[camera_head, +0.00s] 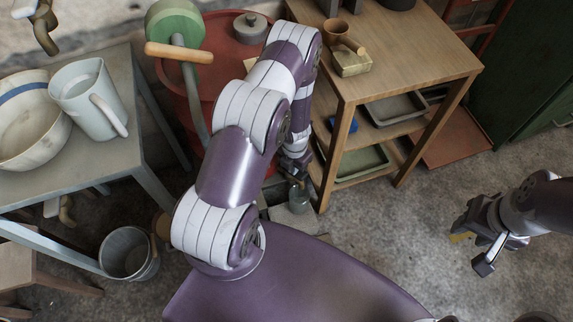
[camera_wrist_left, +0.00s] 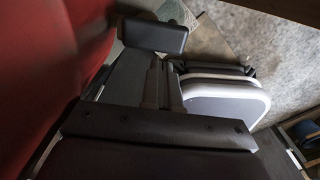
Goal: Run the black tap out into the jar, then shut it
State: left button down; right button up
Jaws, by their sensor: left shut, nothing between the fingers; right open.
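My left gripper (camera_head: 297,174) is shut and empty, low beside the red drum (camera_head: 222,42). A small greyish, glass-like vessel, perhaps the jar (camera_head: 298,199), stands just below it; its contents are too small to tell. The black tap cannot be made out in the head view, where my left arm covers much of the drum's front. In the left wrist view the drum's red wall (camera_wrist_left: 40,70) fills the left side. Dark parts there cannot be clearly told apart as finger or tap. My right gripper (camera_head: 482,238) is open and empty over the floor at the right.
A wooden shelf table (camera_head: 415,45) stands close right of my left arm, with trays below. A green-wheeled pump or crank with a wooden handle (camera_head: 180,53) is by the drum. A grey table (camera_head: 100,155) holds a jug (camera_head: 85,95). A bucket (camera_head: 128,252) stands on the floor.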

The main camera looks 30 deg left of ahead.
aim_at(295, 177)
pick_arm(q)
notch_tip(295, 177, down, 3)
jog(key=shift+a+b, duration=0.15)
jog(key=shift+b, duration=0.3)
jog(key=shift+a, duration=0.1)
jog(key=shift+s+d+f+y+p, duration=0.1)
jog(key=shift+d+f+y+p, duration=0.2)
jog(key=shift+f+y+p, duration=0.2)
jog(key=shift+s+d+f+y+p, duration=0.1)
jog(key=shift+d+f+y+p, duration=0.15)
jog(key=shift+f+y+p, duration=0.25)
jog(key=shift+d, duration=0.1)
dwell(2.3)
